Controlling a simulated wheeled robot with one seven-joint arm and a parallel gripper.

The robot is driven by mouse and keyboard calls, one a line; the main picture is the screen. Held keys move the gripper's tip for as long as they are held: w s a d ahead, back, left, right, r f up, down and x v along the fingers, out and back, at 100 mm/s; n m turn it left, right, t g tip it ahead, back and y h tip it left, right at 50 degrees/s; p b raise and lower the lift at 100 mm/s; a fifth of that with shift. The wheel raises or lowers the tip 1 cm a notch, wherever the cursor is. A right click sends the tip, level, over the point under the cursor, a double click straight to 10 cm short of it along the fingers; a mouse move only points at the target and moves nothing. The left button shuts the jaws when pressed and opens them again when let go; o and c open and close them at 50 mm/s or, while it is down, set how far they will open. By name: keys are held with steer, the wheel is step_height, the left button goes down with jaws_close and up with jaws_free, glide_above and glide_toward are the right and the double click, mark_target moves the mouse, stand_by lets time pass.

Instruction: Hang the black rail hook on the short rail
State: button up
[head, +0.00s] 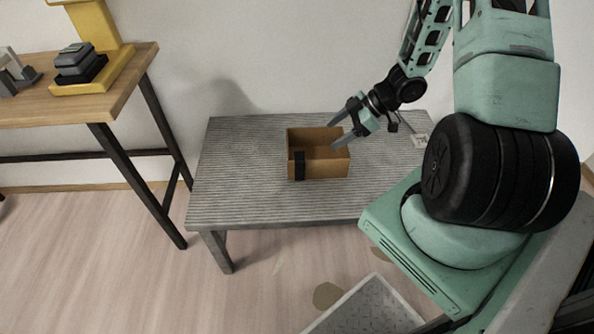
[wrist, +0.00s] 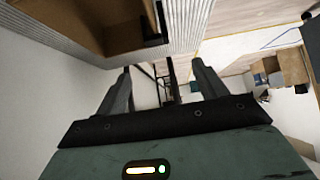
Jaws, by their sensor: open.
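A black, strip-like piece (head: 299,165), which looks like the black rail hook, is at the front wall of an open brown box (head: 328,168), left of its middle. In the wrist view the black piece (wrist: 154,28) shows at the edge of the box (wrist: 70,12), at the top. I cannot tell whether it hangs on the wall or is fixed to it. My gripper (head: 333,135) is open and empty, near the box's back right part; its fingers (wrist: 162,68) show apart in the wrist view. I cannot make out a short rail.
The box stands on a grey ribbed table (head: 240,185) against the white wall. A wooden table (head: 60,108) at the left holds a yellow stand (head: 95,75) with a grey and black device. A small pale item (head: 420,141) lies at the grey table's right. The grey table's left side is clear.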

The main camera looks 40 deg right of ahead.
steer(key=b, duration=0.2)
glide_toward(300, 157)
steer(key=x, duration=0.5)
steer(key=shift+s+a, duration=0.1)
steer(key=shift+a, duration=0.05)
steer(key=b+x, duration=0.2)
steer(key=x, duration=0.3)
steer(key=shift+w+f, duration=0.2)
steer(key=shift+r, duration=0.1)
steer(key=c, duration=1.1)
